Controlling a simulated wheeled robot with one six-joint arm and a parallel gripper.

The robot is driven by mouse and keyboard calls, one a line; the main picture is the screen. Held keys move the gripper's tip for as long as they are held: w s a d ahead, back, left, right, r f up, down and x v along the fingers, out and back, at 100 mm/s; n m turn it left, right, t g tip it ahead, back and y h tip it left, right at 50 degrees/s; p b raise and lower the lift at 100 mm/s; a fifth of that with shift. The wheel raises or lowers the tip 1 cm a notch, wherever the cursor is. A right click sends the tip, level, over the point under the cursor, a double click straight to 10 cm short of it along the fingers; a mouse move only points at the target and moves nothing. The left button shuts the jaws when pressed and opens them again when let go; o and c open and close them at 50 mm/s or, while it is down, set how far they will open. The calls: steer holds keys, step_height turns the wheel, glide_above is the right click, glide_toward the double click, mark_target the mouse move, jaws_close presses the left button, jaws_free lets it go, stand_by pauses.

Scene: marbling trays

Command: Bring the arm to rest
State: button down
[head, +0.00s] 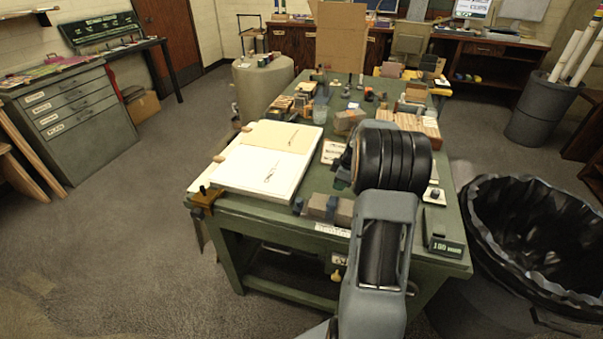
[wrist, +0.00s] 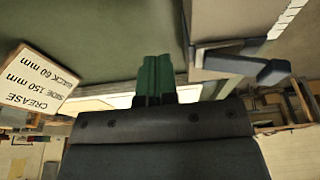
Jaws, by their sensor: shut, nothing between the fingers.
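My arm reaches out over the green table (head: 252,215) in the head view, with its dark rounded joint above the table's right half. That joint hides my gripper from the head camera. In the wrist view my gripper's fingers (wrist: 155,66) are together, with nothing seen between them. A white card (wrist: 38,78) marked "CREASE SIDE 150 mm, BACK 60 mm" shows at the left of the wrist view. A grey block (wrist: 228,20) with a dark blue lever (wrist: 255,68) is at the right, apart from the fingers as far as I can tell.
A large white board with paper (head: 264,152) covers the table's left front. Blocks, a clear cup (head: 320,114) and small tools crowd the table's far part. A small display (head: 444,246) sits at the front right corner. A black-lined bin (head: 520,215) stands right. Floor at left is clear.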

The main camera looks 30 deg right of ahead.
steer(key=shift+m, duration=0.7)
steer(key=a+r, duration=0.2)
steer(key=a+r+p, duration=0.1)
steer(key=a, duration=0.1)
steer(key=s+a+r, duration=0.1)
steer(key=a+r, duration=0.1)
steer(key=shift+r+p, duration=0.3)
steer(key=shift+r, duration=0.05)
steer(key=s+a+r+m+h+p, duration=0.1)
steer(key=s+a+r+m, duration=0.3)
steer(key=s+a, duration=0.4)
steer(key=s+a+r+m+t+h+p, duration=0.1)
steer(key=s+a+r+m+p, duration=0.2)
steer(key=s+a+r, duration=0.3)
steer(key=s+a+p, duration=0.1)
steer(key=s+a, duration=0.2)
steer(key=a, duration=0.1)
steer(key=shift+a+r+m+t, duration=0.2)
steer(key=shift+m+t, duration=0.1)
steer(key=shift+m, duration=0.1)
steer(key=shift+f, duration=0.1)
